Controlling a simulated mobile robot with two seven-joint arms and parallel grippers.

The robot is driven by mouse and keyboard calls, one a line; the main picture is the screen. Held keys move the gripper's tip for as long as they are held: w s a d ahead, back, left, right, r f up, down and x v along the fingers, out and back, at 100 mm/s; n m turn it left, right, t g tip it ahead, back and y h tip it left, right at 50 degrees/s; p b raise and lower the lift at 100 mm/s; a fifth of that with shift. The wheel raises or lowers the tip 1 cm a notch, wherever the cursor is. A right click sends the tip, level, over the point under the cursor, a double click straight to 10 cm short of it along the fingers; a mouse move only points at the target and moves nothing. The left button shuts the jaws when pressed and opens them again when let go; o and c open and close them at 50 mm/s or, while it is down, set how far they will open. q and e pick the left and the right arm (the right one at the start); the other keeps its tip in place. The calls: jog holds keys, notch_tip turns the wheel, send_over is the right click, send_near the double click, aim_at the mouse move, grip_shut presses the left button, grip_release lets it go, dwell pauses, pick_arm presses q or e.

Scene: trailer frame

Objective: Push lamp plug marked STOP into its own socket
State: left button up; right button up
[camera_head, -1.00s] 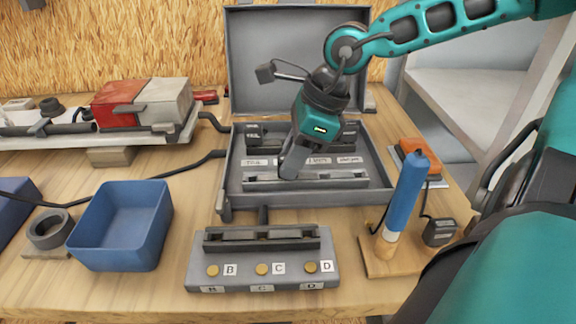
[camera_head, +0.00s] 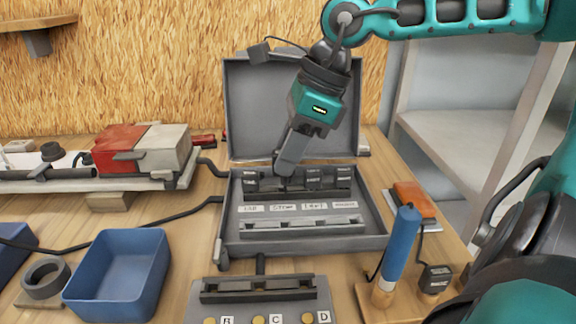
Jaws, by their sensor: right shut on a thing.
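The grey case (camera_head: 226,235) lies open on the bench, lid raised. Along its back stands a row of dark plugs with small light tags, one at the left (camera_head: 251,182) and others at the right (camera_head: 328,178). In front of them is a row of white labels; the second label (camera_head: 283,206) seems to read STOP. Nearer is a grey slotted rail (camera_head: 303,226). My right gripper (camera_head: 283,168) points down at the back row, above the STOP label, shut on a dark plug (camera_head: 284,184) mostly hidden by the fingers. My left gripper is out of view.
A block with brass buttons (camera_head: 262,299) stands in front of the case. A blue bin (camera_head: 118,277) is at the left, a blue cylinder on a wooden stand (camera_head: 401,243) at the right. An orange-topped box (camera_head: 413,199) is beside the case. The raised lid (camera_head: 240,110) stands behind the gripper.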

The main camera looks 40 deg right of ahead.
jog(key=w+d+f, duration=0.2)
jog(key=w+d, duration=0.4)
jog(key=w, duration=0.1)
jog(key=shift+w+d+f, duration=0.2)
jog(key=shift+w+f, duration=0.05)
jog(key=shift+w, duration=0.05)
dwell(0.4)
jog(key=shift+f+b, duration=1.65)
jog(key=shift+f, duration=0.1)
jog(key=shift+f, duration=0.1)
jog(key=shift+f+b, duration=0.4)
jog(key=shift+b, duration=0.1)
jog(key=shift+f+b, duration=0.5)
jog(key=shift+b, duration=0.05)
